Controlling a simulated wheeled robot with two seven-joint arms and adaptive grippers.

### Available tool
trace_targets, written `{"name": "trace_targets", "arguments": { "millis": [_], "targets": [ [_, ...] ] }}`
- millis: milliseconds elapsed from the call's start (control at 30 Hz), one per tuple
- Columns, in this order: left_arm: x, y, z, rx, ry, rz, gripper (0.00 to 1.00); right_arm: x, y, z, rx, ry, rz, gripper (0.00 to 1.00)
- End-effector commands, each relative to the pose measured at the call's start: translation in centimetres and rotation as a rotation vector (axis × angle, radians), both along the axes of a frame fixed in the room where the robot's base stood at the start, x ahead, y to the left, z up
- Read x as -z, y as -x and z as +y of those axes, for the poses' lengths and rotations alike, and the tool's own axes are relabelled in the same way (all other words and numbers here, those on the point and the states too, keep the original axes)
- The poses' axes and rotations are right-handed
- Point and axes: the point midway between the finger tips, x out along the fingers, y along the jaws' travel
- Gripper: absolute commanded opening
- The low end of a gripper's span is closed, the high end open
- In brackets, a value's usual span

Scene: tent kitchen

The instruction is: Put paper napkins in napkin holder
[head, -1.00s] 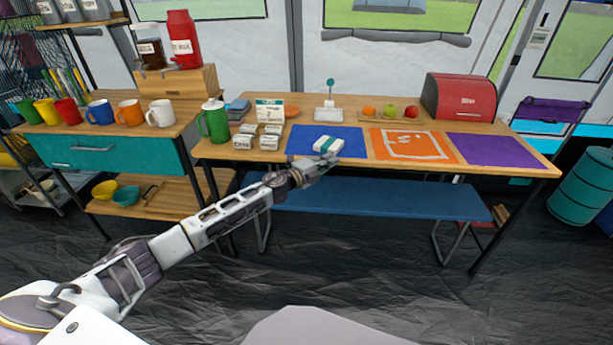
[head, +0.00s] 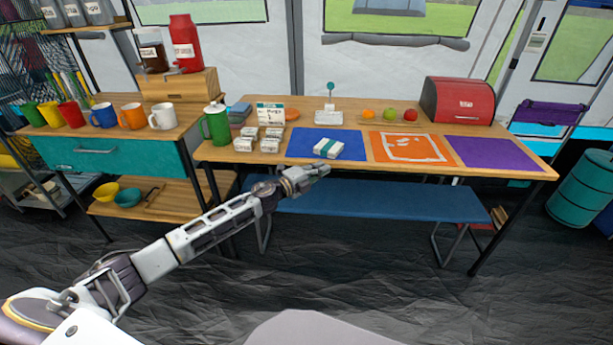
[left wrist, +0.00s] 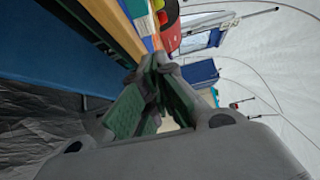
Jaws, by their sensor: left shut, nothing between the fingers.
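The paper napkins (head: 328,149) are a white stack with a green band, lying on the blue mat (head: 302,145) near the table's front. The napkin holder (head: 329,117) appears to be the pale, low stand with an upright post and teal knob, at the back of the table behind the napkins. My left gripper (head: 322,170) is shut and empty, just in front of the table edge and apart from the napkins. In the left wrist view its green-padded fingers (left wrist: 155,66) come together; neither napkins nor holder can be made out there. My right gripper is not in view.
Small labelled boxes (head: 243,144) and a green pitcher (head: 216,126) stand left of the blue mat. Fruit on a board (head: 390,121) and a red bread box (head: 459,100) are at the back right. A blue bench (head: 380,203) stands below.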

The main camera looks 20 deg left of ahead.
Motion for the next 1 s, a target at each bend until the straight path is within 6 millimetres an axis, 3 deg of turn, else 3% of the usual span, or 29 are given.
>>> {"name": "trace_targets", "arguments": {
  "millis": [1000],
  "targets": [
    [0.0, 5.3, 2.9, 0.001, 0.0, 0.001, 0.0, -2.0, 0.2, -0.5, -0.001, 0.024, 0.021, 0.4]
  ]
}}
